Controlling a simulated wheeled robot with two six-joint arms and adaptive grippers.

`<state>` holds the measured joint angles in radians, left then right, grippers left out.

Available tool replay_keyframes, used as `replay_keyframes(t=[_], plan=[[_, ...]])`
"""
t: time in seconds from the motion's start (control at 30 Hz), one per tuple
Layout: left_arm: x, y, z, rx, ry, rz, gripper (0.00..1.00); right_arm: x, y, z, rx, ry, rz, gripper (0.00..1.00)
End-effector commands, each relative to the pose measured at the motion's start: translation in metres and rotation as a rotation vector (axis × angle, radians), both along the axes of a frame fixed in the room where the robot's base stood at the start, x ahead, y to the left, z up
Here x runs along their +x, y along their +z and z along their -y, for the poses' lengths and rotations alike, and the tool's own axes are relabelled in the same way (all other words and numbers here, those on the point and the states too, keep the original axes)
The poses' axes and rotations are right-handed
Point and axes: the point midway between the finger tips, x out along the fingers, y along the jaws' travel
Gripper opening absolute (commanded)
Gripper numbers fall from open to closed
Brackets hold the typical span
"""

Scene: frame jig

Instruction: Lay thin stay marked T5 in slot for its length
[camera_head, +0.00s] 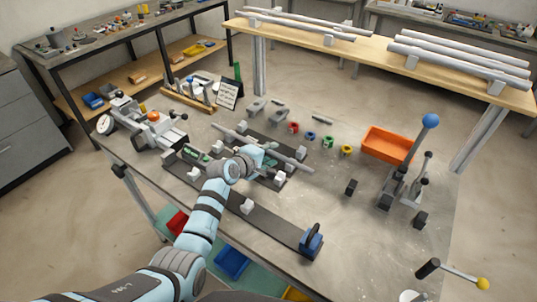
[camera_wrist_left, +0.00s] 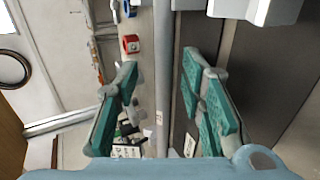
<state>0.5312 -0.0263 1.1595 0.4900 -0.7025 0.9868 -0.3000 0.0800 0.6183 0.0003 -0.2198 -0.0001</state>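A thin grey stay (camera_head: 299,166) lies slantwise over the frame jig in the middle of the table. In the left wrist view the stay (camera_wrist_left: 162,60) runs lengthwise between my fingers, with a small pale mark on it too small to read. My left gripper (camera_head: 268,153) is over the jig at the stay. In the left wrist view the green-padded fingers (camera_wrist_left: 160,100) stand apart, with gaps on both sides of the stay. The jig has dark rails (camera_head: 272,227) with pale blocks (camera_head: 247,207); the slot cannot be made out. My right gripper is out of view.
A blue clamp (camera_head: 312,240) stands at the front rail's right end. Small coloured parts (camera_head: 311,136) and an orange bin (camera_head: 388,145) lie behind the jig. A lever press (camera_head: 402,185) stands on the right.

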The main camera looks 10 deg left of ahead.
Motion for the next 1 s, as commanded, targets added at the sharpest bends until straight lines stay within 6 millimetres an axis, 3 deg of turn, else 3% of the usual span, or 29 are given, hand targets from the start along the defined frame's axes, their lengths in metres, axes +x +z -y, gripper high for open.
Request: replay_keyframes(t=[0.17,0.43,0.6,1.0], plan=[[-0.013,0.007,-0.006,0.002,0.000,0.002,0.36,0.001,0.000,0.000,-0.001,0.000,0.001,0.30],[-0.071,0.039,-0.029,0.003,0.000,0.001,0.36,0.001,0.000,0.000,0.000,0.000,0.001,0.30],[-0.095,0.053,-0.038,0.002,0.000,0.000,0.36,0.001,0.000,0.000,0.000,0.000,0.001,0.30],[-0.098,0.056,-0.039,0.000,0.000,0.000,0.36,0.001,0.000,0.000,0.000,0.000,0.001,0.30]])
